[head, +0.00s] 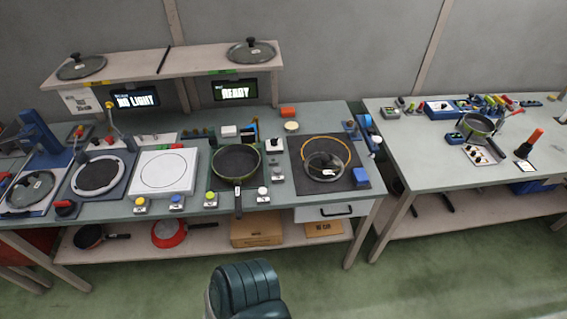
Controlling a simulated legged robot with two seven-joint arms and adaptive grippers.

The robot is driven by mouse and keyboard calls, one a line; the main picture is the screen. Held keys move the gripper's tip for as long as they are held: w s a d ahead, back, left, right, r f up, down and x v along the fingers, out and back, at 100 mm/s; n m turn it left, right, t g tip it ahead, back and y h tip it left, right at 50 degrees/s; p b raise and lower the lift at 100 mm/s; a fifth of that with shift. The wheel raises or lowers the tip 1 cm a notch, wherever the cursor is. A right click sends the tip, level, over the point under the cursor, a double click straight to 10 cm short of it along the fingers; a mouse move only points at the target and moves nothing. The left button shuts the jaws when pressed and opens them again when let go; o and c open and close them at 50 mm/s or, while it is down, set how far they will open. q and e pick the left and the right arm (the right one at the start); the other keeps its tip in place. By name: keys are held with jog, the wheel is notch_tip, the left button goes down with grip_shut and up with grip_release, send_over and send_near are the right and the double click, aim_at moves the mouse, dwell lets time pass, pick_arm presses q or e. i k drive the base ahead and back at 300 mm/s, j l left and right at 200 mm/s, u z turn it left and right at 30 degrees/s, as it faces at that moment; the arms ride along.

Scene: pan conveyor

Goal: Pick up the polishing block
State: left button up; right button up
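I cannot tell for sure which object is the polishing block. Several small blocks show in the head view. A blue block (361,175) lies at the right front corner of the dark square mat (352,187). A small white block (228,131) lies behind the green-rimmed pan (237,160). Neither of my grippers is in view, and nothing is seen touching these blocks.
The workbench (315,207) holds several stations, a lidded pan (324,165) and buttons along its front edge. A shelf (160,66) with two lids stands behind. A second table (430,172) is at right. A dark ribbed shape (246,290) at the bottom is unclear.

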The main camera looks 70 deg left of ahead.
aim_at(360, 177)
jog(key=u, duration=1.85)
jog(key=i+l+u, duration=0.35)
jog(key=k+j, duration=0.05)
jog(key=j, duration=0.05)
